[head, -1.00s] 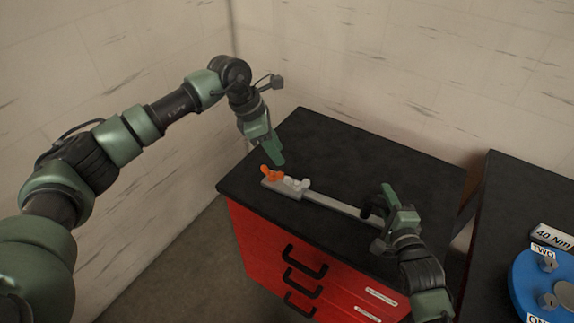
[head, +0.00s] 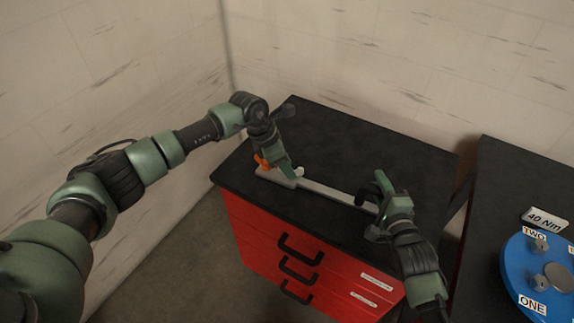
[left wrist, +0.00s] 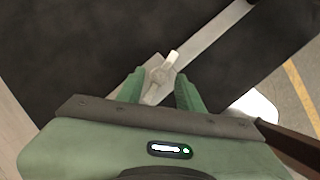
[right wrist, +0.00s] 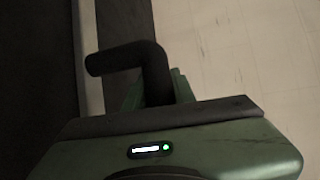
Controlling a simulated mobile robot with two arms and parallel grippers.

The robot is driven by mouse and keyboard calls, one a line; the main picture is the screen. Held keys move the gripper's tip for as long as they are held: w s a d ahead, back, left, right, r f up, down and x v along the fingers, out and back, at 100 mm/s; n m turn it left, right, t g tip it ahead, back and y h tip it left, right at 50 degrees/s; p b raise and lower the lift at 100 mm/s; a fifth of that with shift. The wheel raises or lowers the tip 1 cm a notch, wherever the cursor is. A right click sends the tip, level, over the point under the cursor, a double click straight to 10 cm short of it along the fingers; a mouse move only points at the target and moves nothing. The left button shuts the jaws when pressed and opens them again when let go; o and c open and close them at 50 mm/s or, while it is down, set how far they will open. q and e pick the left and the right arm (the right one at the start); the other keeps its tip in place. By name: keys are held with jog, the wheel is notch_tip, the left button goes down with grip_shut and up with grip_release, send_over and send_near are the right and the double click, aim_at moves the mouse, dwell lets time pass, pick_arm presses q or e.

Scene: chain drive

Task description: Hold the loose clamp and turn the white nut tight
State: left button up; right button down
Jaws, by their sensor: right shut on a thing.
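The clamp is a long grey bar (head: 335,193) lying on the black cabinet top, with a pale block (head: 275,178) at its left end. An orange wing-shaped piece (head: 262,161) stands on that block. My left gripper (left wrist: 160,88) is open, with a finger on either side of the nut. My right gripper (head: 380,187) is shut on the black bent handle (right wrist: 150,62) at the bar's right end. Its fingers are mostly hidden behind the handle in the right wrist view.
The black top (head: 320,135) of the red drawer cabinet (head: 300,255) is clear behind the bar. A wall stands close behind. At the right, another black surface holds a blue disc (head: 518,275) with labels and a "40 Nm" plate (head: 545,220).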

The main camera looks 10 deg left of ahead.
pick_arm(q)
grip_shut()
jog(key=shift+a, duration=0.1)
dwell(1.2)
grip_release()
jog(key=v, duration=1.2)
